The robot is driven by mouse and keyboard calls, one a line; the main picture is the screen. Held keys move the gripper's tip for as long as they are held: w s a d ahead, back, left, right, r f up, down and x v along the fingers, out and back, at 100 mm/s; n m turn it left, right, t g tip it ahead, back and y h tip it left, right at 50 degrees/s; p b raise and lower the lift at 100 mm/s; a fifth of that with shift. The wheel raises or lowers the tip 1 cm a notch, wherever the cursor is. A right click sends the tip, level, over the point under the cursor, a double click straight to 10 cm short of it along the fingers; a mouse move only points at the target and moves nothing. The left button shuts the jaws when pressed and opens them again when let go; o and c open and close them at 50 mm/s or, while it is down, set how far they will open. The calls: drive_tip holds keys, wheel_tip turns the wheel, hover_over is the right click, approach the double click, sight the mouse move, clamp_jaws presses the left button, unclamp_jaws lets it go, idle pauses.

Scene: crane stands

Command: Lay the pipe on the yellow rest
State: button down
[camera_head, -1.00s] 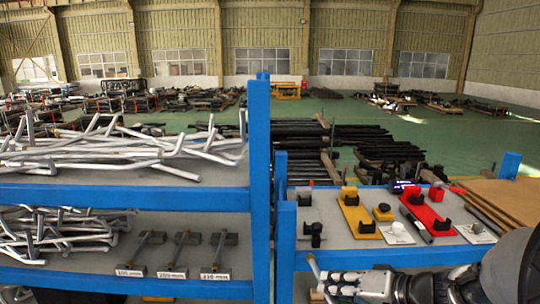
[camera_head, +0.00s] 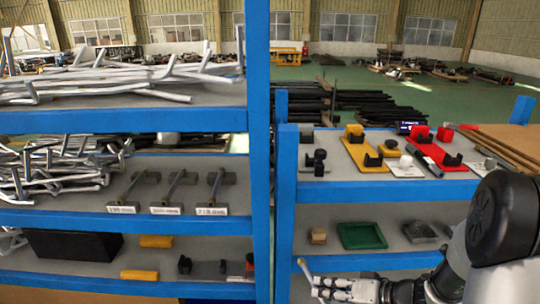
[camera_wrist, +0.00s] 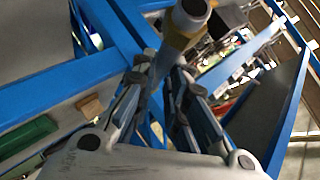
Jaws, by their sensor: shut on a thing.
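The yellow rest (camera_head: 360,151) is a flat yellow plate with dark cradle blocks on the upper right shelf, beside a red plate of the same kind. My gripper (camera_head: 318,286) is low in the head view, in front of and below that shelf. It is shut on a slim pipe (camera_head: 305,268) that points up and left. In the wrist view the pipe (camera_wrist: 178,38) sits between the fingers, with its round open end toward the camera. The pipe is apart from the rest. Its far part is hidden.
A blue post (camera_head: 286,210) stands left of the rest's shelf. A green tray (camera_head: 362,236) and a small wooden block (camera_head: 319,236) are on the shelf below.

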wheel_tip(320, 180, down, 8)
drive_tip(key=b, duration=0.6)
drive_tip(key=shift+f+b, duration=0.25)
drive_tip(key=shift+b, duration=0.15)
